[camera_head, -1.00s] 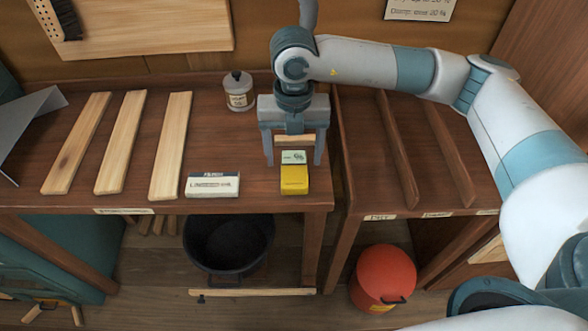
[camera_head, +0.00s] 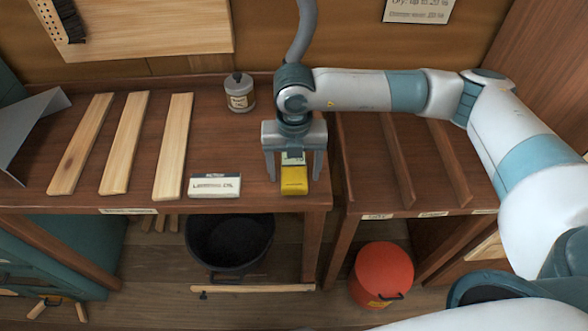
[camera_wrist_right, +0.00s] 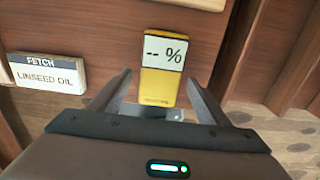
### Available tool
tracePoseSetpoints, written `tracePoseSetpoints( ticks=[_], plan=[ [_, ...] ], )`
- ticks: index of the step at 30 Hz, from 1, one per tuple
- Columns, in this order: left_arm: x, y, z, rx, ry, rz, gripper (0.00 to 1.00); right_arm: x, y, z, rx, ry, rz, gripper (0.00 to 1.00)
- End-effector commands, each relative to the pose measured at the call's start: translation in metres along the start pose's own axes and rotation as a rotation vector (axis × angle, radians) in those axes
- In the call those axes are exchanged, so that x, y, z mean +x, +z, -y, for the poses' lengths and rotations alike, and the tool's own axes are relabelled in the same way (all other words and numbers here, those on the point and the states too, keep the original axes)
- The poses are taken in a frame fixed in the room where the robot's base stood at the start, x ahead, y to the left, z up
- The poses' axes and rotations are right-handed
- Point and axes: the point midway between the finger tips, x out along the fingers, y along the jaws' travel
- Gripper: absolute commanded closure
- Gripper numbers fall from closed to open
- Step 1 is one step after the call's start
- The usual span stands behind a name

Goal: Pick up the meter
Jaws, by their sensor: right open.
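The meter (camera_head: 294,184) is a small yellow block with a pale display, lying on the wooden bench near its right front corner. In the right wrist view the meter (camera_wrist_right: 161,82) shows "-- %" on its display and lies just beyond and between the fingers. My right gripper (camera_head: 294,178) is open and empty, pointing down over the meter with one finger on each side. In the head view the gripper hides part of the display end. I cannot tell whether the fingers touch the meter. My left gripper is not in view.
A linseed oil card (camera_head: 214,186) lies left of the meter. Several pale wood strips (camera_head: 123,143) lie farther left. A bottle (camera_head: 239,93) stands at the back. A gap separates the bench from the rack (camera_head: 428,160) on the right. A black bucket (camera_head: 229,240) and red bin (camera_head: 382,275) stand below.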

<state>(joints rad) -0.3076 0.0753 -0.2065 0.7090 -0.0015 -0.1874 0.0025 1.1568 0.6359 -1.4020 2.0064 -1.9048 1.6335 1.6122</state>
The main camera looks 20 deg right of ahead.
Motion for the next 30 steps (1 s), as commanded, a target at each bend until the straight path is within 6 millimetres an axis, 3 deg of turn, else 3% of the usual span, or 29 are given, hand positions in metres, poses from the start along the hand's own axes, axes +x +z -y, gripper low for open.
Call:
tracePoseSetpoints(
  ticks=[12,13,19,30],
  plan=[
    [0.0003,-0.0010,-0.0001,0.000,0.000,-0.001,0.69,-0.0001,0.0002,-0.0001,0.000,0.000,0.000,0.30],
    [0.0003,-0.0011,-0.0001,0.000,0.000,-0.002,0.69,-0.0001,0.0002,-0.0001,0.000,0.000,0.000,0.32],
    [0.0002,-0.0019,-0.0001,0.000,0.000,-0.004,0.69,-0.0002,0.0002,-0.0001,0.000,0.000,0.001,0.78],
    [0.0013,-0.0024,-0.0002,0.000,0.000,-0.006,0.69,-0.0022,0.0006,-0.0003,0.000,0.001,0.001,0.78]
  ],
)
